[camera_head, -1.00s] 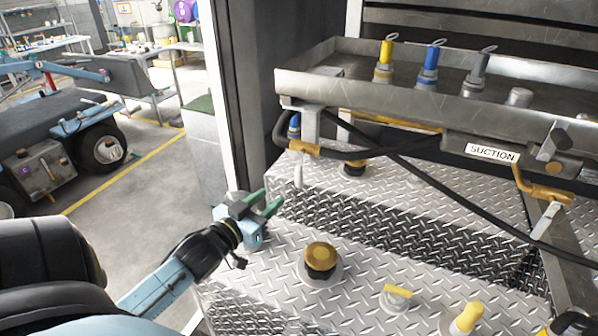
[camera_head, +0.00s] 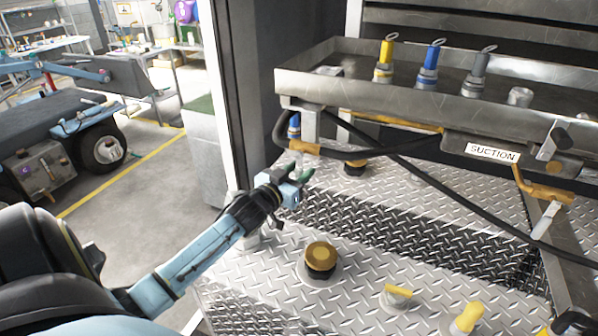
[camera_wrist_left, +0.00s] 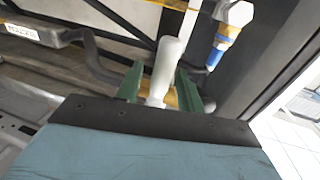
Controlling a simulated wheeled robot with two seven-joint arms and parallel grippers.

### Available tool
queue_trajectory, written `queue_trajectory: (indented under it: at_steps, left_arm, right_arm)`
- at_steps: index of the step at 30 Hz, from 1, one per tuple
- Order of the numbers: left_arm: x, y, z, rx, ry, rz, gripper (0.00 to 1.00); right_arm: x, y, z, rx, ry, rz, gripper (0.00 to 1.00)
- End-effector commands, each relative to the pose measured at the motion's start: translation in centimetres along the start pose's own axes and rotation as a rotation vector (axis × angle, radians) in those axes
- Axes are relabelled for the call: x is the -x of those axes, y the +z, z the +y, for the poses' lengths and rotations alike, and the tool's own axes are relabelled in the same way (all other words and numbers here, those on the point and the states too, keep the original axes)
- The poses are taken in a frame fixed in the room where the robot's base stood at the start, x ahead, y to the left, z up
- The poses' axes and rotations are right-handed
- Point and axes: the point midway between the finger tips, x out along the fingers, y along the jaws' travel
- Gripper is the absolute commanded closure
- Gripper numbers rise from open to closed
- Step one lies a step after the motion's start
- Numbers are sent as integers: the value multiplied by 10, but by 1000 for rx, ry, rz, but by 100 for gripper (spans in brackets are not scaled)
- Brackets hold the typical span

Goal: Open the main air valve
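The air valve has a brass body (camera_head: 305,149) under the left end of the steel tray. Its white lever handle (camera_wrist_left: 168,62) hangs down and shows in the left wrist view between the green fingers. In the head view my gripper mostly hides this handle. My left gripper (camera_head: 299,179) is just below the brass body, fingers pointing away from me. In the left wrist view my left gripper (camera_wrist_left: 160,88) is open, one finger on each side of the handle. I cannot tell whether either finger touches it. My right gripper is not in view.
The steel tray (camera_head: 400,101) holds yellow, blue and grey capped nozzles. Black hoses (camera_head: 390,165) cross below it. A "SUCTION" label (camera_head: 493,153) sits to the right. A brown-topped knob (camera_head: 320,258) and yellow handles (camera_head: 468,317) stand on the diamond plate. A dark post (camera_head: 250,90) is at left.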

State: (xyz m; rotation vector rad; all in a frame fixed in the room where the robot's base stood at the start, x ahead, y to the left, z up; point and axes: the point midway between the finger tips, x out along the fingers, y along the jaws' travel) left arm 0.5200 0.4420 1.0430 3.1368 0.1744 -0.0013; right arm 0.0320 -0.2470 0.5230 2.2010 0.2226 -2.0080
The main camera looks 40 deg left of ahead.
Motion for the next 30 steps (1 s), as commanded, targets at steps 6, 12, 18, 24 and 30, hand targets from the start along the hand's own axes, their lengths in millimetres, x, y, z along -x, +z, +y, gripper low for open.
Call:
queue_trajectory:
  at_steps: [6,12,18,24,30]
  left_arm:
    - [-3,0,0,0,1,0,62]
    - [-3,0,0,0,1,0,74]
    - [-3,0,0,0,1,0,100]
    - [-2,0,0,0,1,0,100]
    - [-3,0,1,20,1,4,100]
  right_arm:
    - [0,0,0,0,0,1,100]
    - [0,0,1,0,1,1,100]
    - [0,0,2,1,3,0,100]
    - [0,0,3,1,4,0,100]
    - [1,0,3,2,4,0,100]
